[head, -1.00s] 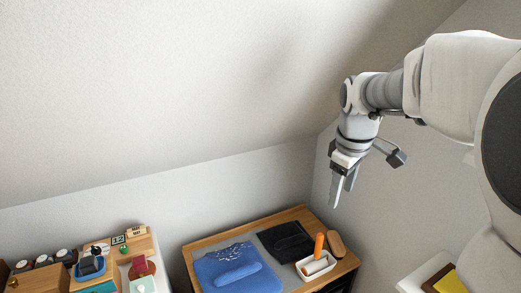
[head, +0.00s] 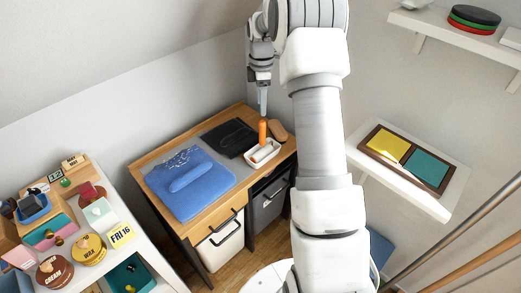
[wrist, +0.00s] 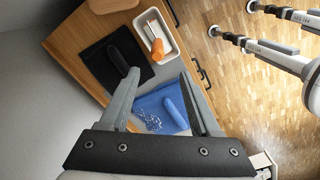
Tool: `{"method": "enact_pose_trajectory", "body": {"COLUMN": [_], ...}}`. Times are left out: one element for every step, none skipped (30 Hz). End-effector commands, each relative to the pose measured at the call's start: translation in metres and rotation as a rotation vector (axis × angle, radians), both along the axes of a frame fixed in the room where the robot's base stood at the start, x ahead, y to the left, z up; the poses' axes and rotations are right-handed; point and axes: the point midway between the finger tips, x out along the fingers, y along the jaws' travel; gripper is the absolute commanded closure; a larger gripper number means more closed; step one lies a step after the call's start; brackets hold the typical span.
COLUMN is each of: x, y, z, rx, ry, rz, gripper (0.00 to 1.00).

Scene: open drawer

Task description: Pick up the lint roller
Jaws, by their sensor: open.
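The lint roller (head: 263,133) has an orange handle standing up from a small white tray (head: 276,154) on the wooden desk. It also shows in the wrist view (wrist: 157,49), where the white tray (wrist: 172,41) lies beyond the fingertips. Its white roller end is partly hidden by the tray walls in the head view. My gripper (head: 262,112) is above the desk; in the head view its tips overlap the space just above the orange handle. In the wrist view my gripper (wrist: 160,74) is open with nothing between the fingers.
A black cloth (head: 229,137) and a folded blue cloth (head: 190,185) lie on a grey mat left of the tray. A brown oval brush (head: 278,130) is close behind it. A cluttered white shelf (head: 130,245) stands left, and a wall shelf (head: 430,205) right.

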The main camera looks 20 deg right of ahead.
Motion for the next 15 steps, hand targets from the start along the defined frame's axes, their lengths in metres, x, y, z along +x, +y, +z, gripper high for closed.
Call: {"method": "enact_pose_trajectory", "body": {"x": [-0.001,-0.001,-0.001,-0.001,-0.001,-0.001,0.000,0.000,0.000,0.000,0.000,0.000,0.000,0.000,0.000], "y": [0.000,0.000,0.000,0.001,0.001,0.001,0.001,0.000,0.000,0.000,0.000,0.000,0.000,0.000,0.000], "z": [-0.015,-0.022,-0.031,-0.037,-0.044,-0.052,-0.059,-0.064,-0.071,-0.076,-0.080,-0.085,-0.087,-0.089,-0.092], "rx": [0.001,0.001,0.001,0.002,0.002,0.002,0.002,0.001,0.001,0.001,0.000,0.000,0.000,0.000,0.000], "ry": [0.003,0.004,0.004,0.004,0.003,0.004,0.003,0.002,0.002,0.002,0.001,0.001,0.001,0.000,-0.001], "rz": [0.000,0.000,0.000,0.000,0.000,0.000,0.000,0.000,0.000,0.000,0.000,0.000,0.000,0.000,0.000], "gripper": [0.36,0.36,0.36,0.36,0.36,0.36,0.36,0.36,0.36,0.36,0.36,0.36,0.36,0.36,0.36]}}
